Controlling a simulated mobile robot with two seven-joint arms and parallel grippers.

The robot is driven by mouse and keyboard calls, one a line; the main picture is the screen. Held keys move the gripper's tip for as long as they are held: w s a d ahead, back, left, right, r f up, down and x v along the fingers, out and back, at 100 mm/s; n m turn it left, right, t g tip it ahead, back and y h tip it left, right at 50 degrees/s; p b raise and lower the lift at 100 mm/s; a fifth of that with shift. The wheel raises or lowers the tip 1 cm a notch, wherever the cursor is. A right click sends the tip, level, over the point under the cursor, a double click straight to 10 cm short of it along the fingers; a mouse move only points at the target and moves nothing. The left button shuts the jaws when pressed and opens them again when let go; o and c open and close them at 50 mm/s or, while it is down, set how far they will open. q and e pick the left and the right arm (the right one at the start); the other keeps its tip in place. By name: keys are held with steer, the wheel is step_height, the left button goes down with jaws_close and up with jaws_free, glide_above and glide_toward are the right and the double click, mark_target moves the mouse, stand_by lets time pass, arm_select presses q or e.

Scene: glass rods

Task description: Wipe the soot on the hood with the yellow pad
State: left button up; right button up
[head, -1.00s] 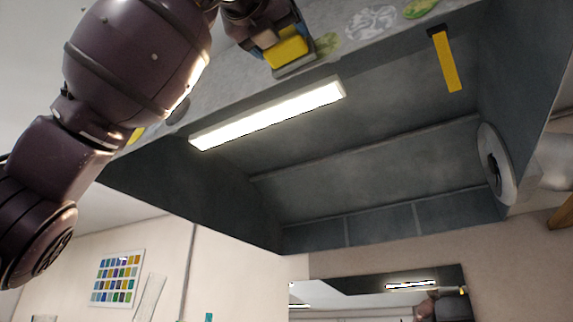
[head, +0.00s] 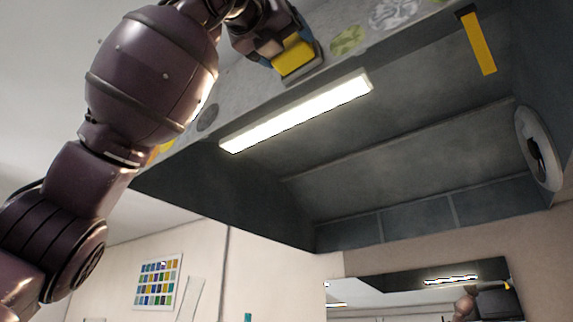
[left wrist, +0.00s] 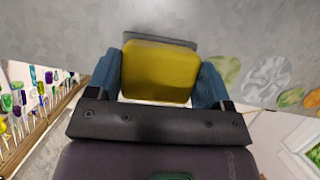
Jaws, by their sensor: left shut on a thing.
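My left gripper (head: 285,42) is shut on the yellow pad (head: 294,60), high up at the hood's front face (head: 250,92). In the left wrist view the blue fingers (left wrist: 160,78) hold the yellow pad (left wrist: 160,70) from both sides. A grey layer (left wrist: 160,41) lies on the pad's far side, close against the grey hood surface (left wrist: 60,28); I cannot tell whether it touches. A dark grey round patch (head: 208,117) is on the face left of the pad; I cannot tell whether it is soot. My right gripper is not in view.
Green (head: 346,40) and grey-white (head: 393,12) patches are on the face right of the pad. A lit lamp (head: 297,112) runs along the hood's underside. A yellow strip (head: 479,45) and a round vent (head: 540,148) are farther right.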

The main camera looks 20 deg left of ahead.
arm_select(q)
steer(key=shift+s+a+b, duration=0.1)
steer(key=shift+s+a, duration=0.2)
steer(key=shift+s, duration=0.6)
steer(key=shift+s+a+b, duration=0.15)
steer(key=shift+s+a, duration=0.2)
steer(key=shift+s, duration=0.55)
steer(key=shift+s+a+b, duration=0.1)
steer(key=shift+s+a, duration=0.2)
steer(key=shift+s, duration=0.6)
steer(key=s, duration=0.1)
steer(key=s+a, duration=0.1)
steer(key=s, duration=0.1)
steer(key=shift+w, duration=0.1)
